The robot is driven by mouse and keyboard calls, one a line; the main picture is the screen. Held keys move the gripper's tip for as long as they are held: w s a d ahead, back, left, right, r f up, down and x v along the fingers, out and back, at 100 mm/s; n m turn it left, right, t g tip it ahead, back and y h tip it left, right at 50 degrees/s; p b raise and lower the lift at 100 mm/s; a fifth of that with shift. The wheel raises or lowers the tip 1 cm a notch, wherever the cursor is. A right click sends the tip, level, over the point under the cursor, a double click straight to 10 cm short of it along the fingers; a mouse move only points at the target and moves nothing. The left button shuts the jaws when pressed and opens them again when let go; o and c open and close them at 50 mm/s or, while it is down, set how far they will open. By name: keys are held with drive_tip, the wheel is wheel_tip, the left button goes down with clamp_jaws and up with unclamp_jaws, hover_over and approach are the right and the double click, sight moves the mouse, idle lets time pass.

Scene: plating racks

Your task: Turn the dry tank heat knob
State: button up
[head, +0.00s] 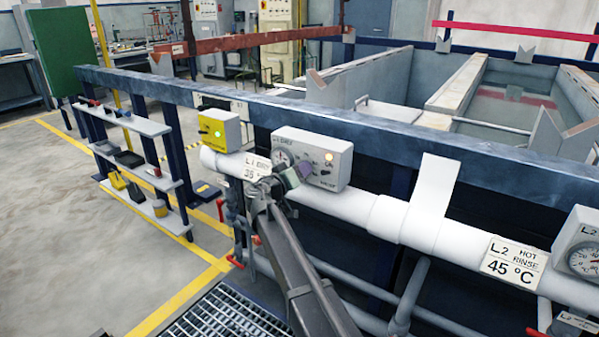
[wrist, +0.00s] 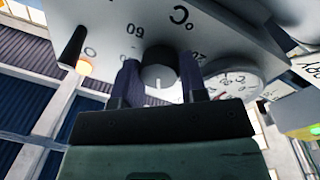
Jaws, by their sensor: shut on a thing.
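The dry tank control box (head: 340,160) is a light grey panel on the white pipe, above the L1 label. In the wrist view the heat knob (wrist: 158,75) is a round grey knob with a pale pointer line, pointing toward the bottom of the picture. A printed 60 and °C show on the panel (wrist: 110,22) around it. My gripper (head: 293,176) is at the box's front; it also shows in the wrist view (wrist: 160,80), its two dark fingers on either side of the knob, shut on it. In the head view the gripper hides the knob.
A dial gauge (wrist: 235,85), a lit orange lamp (wrist: 85,67) and a black switch (wrist: 72,47) flank the knob closely. A yellow box (head: 218,130) stands left on the pipe (head: 405,220). A blue rail (head: 420,145) runs behind.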

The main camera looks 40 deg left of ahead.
drive_tip(key=shift+n, duration=0.6)
drive_tip(key=o, duration=0.9)
drive_tip(key=s, duration=1.1)
drive_tip(key=shift+d+f, duration=0.1)
drive_tip(key=shift+f, duration=0.1)
